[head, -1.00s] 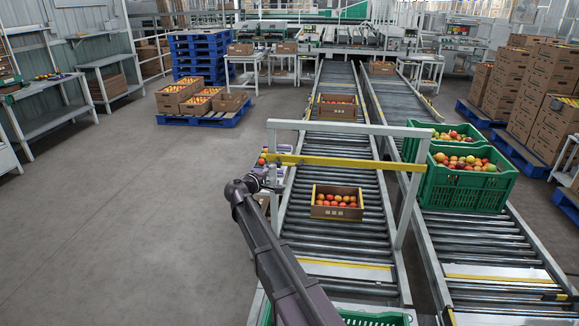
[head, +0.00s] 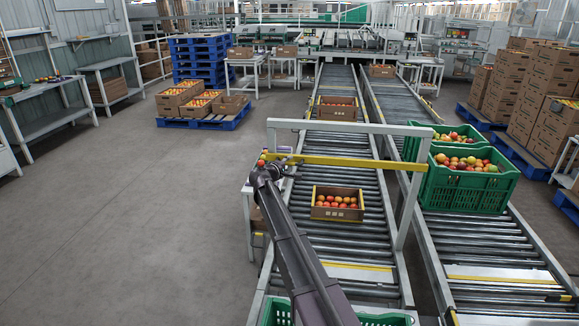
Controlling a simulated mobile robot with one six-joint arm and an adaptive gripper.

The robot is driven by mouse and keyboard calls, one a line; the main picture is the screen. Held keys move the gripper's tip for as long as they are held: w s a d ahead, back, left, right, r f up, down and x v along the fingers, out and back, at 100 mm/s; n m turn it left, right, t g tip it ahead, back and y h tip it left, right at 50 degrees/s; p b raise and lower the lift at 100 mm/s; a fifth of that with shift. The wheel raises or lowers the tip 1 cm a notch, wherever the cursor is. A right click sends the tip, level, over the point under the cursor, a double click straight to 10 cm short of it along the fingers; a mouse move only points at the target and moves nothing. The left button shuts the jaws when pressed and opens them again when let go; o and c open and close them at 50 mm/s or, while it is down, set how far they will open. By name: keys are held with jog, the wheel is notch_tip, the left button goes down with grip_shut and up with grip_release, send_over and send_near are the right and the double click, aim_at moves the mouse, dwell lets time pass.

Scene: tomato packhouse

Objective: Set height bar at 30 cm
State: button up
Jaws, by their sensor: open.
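The yellow height bar (head: 350,162) spans the left roller conveyor, level or nearly so, between the posts of a grey-white gantry frame (head: 345,127). A small red-orange knob (head: 261,163) shows at the bar's left end. My gripper (head: 281,169) is at the left post, just under the left part of the bar. It is open, but its fingers are small and partly hidden by my arm, so I cannot tell whether they touch the bar. No height scale can be read from here.
A cardboard box of tomatoes (head: 337,203) sits on the left conveyor (head: 325,243) just in front of the frame, another box (head: 337,108) behind it. Green crates (head: 466,188) stand on the right conveyor. A small side table (head: 248,190) is left of the frame.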

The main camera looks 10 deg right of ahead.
dwell(0.3)
grip_shut()
jog(key=shift+d, duration=0.1)
jog(key=shift+f, duration=0.15)
notch_tip(320, 180, down, 16)
jog(key=b, duration=1.6)
grip_release()
jog(key=shift+f, duration=0.1)
